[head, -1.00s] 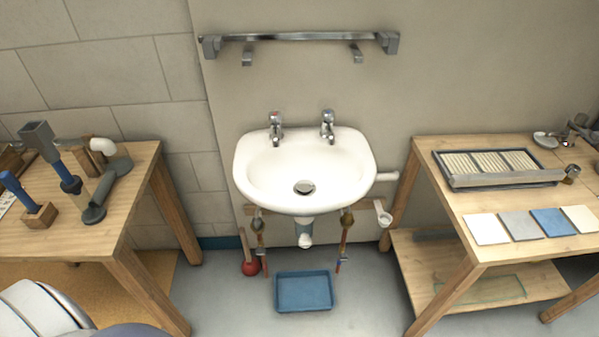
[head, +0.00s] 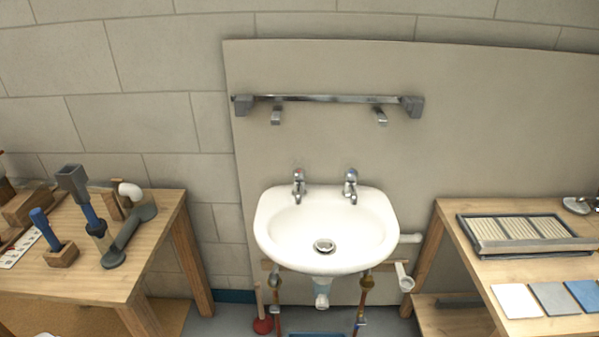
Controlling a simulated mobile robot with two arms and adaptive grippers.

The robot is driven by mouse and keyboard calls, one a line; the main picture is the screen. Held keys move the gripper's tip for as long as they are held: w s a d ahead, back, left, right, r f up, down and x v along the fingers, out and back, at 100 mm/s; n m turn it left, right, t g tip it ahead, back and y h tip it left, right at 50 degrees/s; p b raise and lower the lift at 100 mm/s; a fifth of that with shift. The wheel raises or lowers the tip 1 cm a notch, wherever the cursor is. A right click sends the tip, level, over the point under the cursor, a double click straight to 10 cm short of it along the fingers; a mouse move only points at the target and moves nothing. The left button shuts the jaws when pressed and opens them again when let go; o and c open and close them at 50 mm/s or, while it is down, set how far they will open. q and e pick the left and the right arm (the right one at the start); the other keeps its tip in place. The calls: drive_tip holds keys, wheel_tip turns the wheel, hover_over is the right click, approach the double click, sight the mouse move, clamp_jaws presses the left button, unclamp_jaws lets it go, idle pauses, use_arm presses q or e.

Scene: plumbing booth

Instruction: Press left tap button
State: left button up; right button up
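The left tap (head: 299,186) is a chrome pillar tap at the back left of the white sink (head: 267,243). A small reddish mark shows on top of it, where its button is, but it is too small to make out well. The right tap (head: 350,184), also chrome, stands at the back right of the sink. Neither of my grippers is in view, and nothing touches the taps.
A metal rail (head: 330,98) is fixed to the wall panel above the sink. A wooden bench (head: 165,235) with tools stands left, another bench (head: 450,232) with a tray and tiles right. A plunger (head: 262,325) stands on the floor below the sink. The space before the taps is clear.

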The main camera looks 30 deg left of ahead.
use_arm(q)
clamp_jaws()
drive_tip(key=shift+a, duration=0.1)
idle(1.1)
